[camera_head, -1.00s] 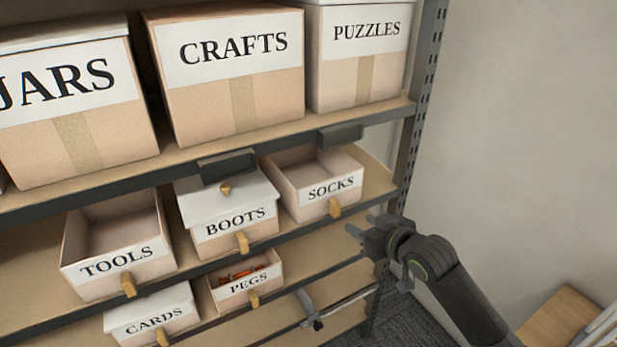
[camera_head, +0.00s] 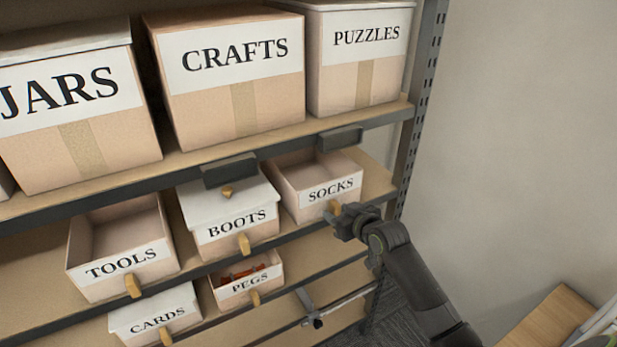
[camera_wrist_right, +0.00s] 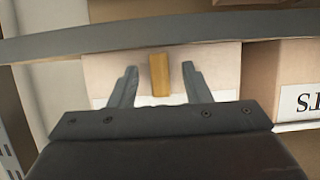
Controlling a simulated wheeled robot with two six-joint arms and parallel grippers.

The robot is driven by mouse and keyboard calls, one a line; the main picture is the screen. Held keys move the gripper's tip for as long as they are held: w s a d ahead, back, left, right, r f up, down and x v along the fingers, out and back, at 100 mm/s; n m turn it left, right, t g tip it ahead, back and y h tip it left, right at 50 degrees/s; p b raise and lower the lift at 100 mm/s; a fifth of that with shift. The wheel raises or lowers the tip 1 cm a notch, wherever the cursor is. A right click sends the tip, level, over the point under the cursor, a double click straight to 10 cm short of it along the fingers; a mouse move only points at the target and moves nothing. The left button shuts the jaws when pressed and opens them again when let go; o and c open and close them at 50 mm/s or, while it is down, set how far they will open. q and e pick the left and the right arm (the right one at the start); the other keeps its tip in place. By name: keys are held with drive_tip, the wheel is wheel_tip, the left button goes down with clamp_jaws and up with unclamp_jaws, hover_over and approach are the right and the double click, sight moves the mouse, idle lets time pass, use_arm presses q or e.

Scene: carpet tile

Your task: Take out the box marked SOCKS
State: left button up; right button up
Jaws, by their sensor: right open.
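The box marked SOCKS (camera_head: 331,188) stands open-topped at the right end of the middle shelf, with a wooden pull tab on its front. My right gripper (camera_head: 338,217) is just in front of that tab in the head view. In the right wrist view the open jaws (camera_wrist_right: 155,85) have the wooden tab (camera_wrist_right: 160,75) between them, with a gap on each side. The wrist view is upside down, so the label is mostly hidden behind the gripper. My left gripper is not in view.
The lidded BOOTS box (camera_head: 237,222) stands close to the left of SOCKS. The TOOLS box (camera_head: 122,265), PEGS box (camera_head: 247,287) and CARDS box (camera_head: 155,318) are left and below. The upper shelf edge (camera_head: 285,146) runs above SOCKS. A metal upright (camera_head: 423,90) and wall are at right.

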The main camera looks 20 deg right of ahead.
drive_tip(key=shift+w+f, duration=0.2)
drive_tip(key=shift+w, duration=0.2)
drive_tip(key=shift+c, duration=0.4)
clamp_jaws()
drive_tip(key=shift+r, duration=0.15)
